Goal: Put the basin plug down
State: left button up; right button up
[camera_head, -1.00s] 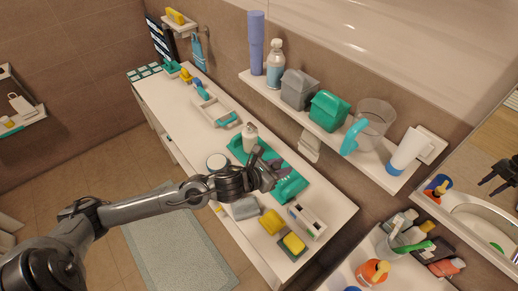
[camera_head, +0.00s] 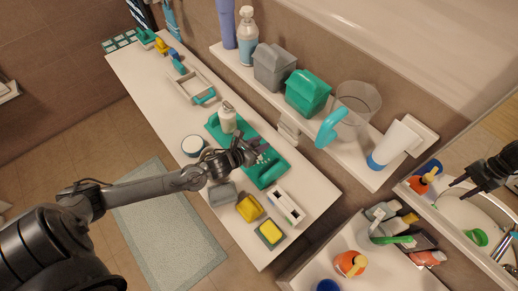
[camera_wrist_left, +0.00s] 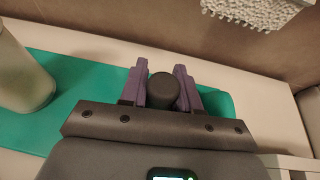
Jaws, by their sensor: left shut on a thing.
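My left gripper (camera_head: 262,148) is over the right part of a teal tray (camera_head: 272,176) on the long white counter. In the left wrist view its two purple-grey fingers (camera_wrist_left: 162,76) are shut on a dark, round-topped piece, which I take to be the basin plug (camera_wrist_left: 163,93). The teal tray (camera_wrist_left: 70,70) lies behind and below them. I cannot tell whether the plug touches the tray. In the head view the plug is too small to make out. My right gripper (camera_head: 458,189) is at the right edge, over the washbasin (camera_head: 462,212), with its fingers apart and empty.
A pump bottle (camera_head: 228,118) stands on the tray, close left of the gripper. A round white tub (camera_head: 193,146), yellow and grey blocks and a white holder (camera_head: 286,206) are nearby. A wall shelf (camera_head: 350,163) with grey and green bins runs behind the counter.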

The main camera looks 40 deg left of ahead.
pick_arm(q)
jog(key=shift+f, duration=1.9)
jog(key=shift+f+b, duration=0.2)
jog(key=shift+b, duration=0.15)
jog(key=o, duration=1.1)
jog(key=shift+c, duration=0.2)
jog(key=shift+r, duration=0.2)
